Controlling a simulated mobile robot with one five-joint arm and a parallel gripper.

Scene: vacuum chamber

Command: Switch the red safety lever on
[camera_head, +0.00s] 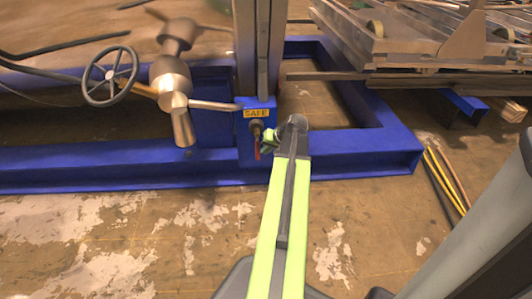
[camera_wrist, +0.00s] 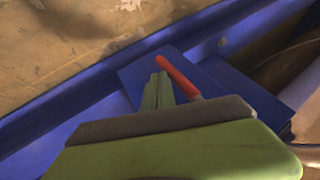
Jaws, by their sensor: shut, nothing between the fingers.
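The red safety lever (camera_head: 257,148) hangs downward below the yellow "SAFE" label (camera_head: 256,113), on the face of a blue box on the frame. My gripper (camera_head: 268,135) is at the lever, just right of its pivot, and hides part of it. In the wrist view the lever (camera_wrist: 178,76) is a red bar right beside the green fingertips of my gripper (camera_wrist: 158,88). The fingers are shut together with nothing between them. I cannot tell whether they touch the lever.
A blue steel frame (camera_head: 370,150) runs across the floor. A handwheel (camera_head: 110,75) and a metal valve body (camera_head: 172,80) stand to the left, with a rod reaching toward the blue box. Cables (camera_head: 447,178) lie at the right. The floor in front is clear.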

